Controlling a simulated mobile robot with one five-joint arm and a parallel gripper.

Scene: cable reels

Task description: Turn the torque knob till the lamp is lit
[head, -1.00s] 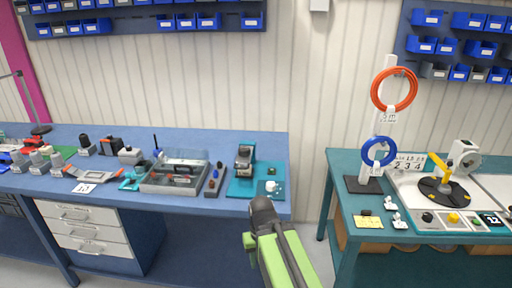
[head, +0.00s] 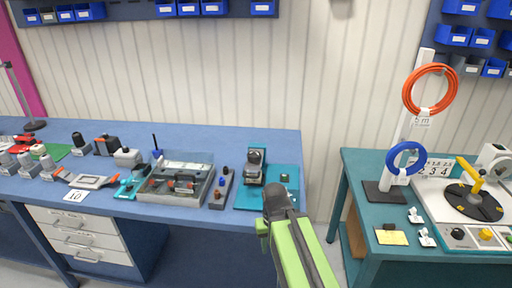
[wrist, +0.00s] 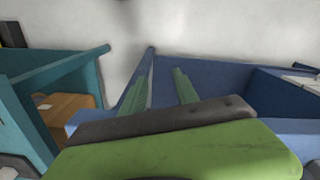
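A teal board (head: 246,199) at the right end of the blue bench carries an upright teal-backed device with a grey and dark body (head: 254,170). A small dark green part (head: 285,178) sits on the same board; whether it is the lamp, or lit, I cannot tell. No torque knob is clearly visible; my arm covers the board's front right corner. My gripper is in front of the bench's right end, its fingertips not distinct in the head view. In the wrist view my gripper (wrist: 164,85) has two green fingers apart, with nothing between them.
A grey tray (head: 148,196) and a dark strip with small knobs (head: 220,190) stand left of the board. A gap separates the blue bench from the teal table (head: 362,215), which holds cable reels and a turntable (head: 473,205).

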